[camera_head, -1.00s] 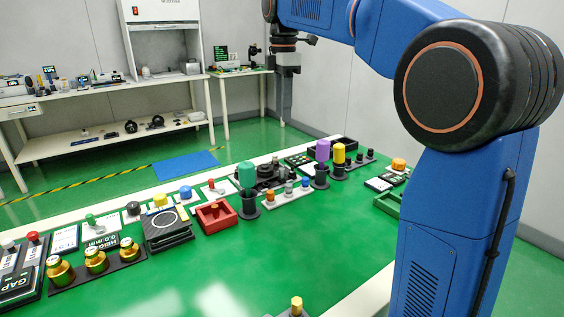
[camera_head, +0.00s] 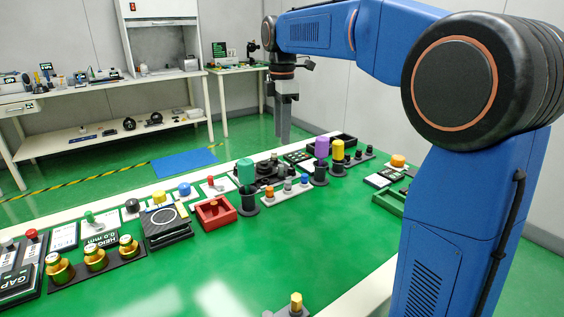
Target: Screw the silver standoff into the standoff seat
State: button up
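A small silver-grey piece (camera_head: 288,187), which looks like the silver standoff, stands on a white strip (camera_head: 278,198) between an orange and a blue piece. My gripper (camera_head: 283,138) points straight down above the far side of the table, up and slightly left of that piece in the picture and apart from it. Its fingers show as one narrow grey shape, so I cannot tell whether they are apart or what is between them. I cannot tell surely which fixture is the standoff seat. A brass hex piece (camera_head: 296,302) stands on a dark base at the near edge.
A green cylinder (camera_head: 246,172), a purple one (camera_head: 321,147) and a yellow one (camera_head: 337,150) stand in dark holders near the strip. A red tray (camera_head: 214,218) and a black stand (camera_head: 168,230) lie left. The table's green middle (camera_head: 270,255) is clear.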

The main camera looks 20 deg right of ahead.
aim_at(281, 171)
notch_tip(281, 171, down, 10)
jog(key=shift+f, duration=0.1)
dwell(0.4)
grip_shut()
